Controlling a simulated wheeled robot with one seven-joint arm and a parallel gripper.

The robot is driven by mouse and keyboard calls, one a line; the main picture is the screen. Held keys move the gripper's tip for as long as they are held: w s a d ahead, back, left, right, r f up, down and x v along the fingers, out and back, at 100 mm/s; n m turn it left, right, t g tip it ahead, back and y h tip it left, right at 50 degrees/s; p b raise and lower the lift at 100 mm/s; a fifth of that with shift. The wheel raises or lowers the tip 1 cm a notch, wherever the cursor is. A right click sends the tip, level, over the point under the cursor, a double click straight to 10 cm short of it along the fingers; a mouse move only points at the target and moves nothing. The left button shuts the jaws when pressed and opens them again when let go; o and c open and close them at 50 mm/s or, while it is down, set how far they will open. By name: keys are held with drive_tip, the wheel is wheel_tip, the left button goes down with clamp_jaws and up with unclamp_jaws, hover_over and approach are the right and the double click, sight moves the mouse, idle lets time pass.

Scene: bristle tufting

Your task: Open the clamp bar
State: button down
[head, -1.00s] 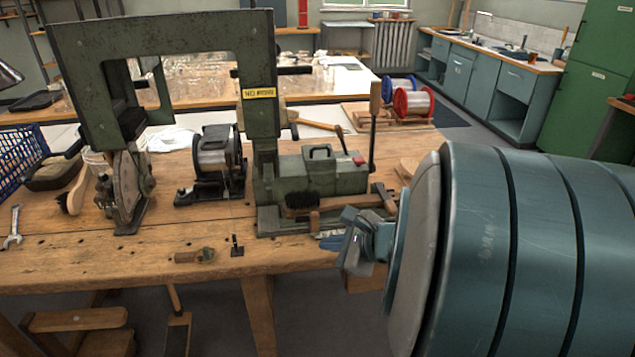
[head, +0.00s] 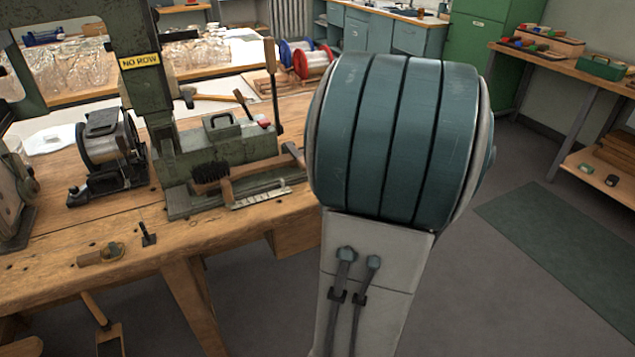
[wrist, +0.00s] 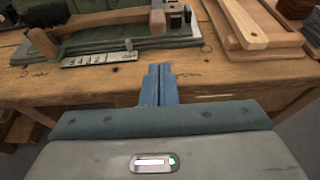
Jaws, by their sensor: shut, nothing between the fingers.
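The green tufting machine (head: 235,145) stands on the workbench. On its base lies a brush with black bristles (head: 210,172) and a wooden handle (head: 250,178); the handle also shows in the wrist view (wrist: 105,20). A dark metal latch-like part (wrist: 178,16) sits at the handle's right end. I cannot tell for sure which part is the clamp bar. My gripper (wrist: 158,72) is shut and empty in the wrist view. It points at the bench's front edge, below and apart from the machine base. In the head view my own arm hides it.
A numbered metal strip (wrist: 98,59) lies along the machine's front. Wooden boards (wrist: 250,25) lie to its right. An upright lever (head: 272,85) rises behind. A wire spool (head: 105,150) stands left. Open floor (head: 480,290) lies right of the workbench (head: 140,210).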

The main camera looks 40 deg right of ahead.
drive_tip(key=x, duration=1)
drive_tip(key=shift+a, duration=0.1)
drive_tip(key=shift+s+p, duration=0.1)
drive_tip(key=shift+p, duration=0.2)
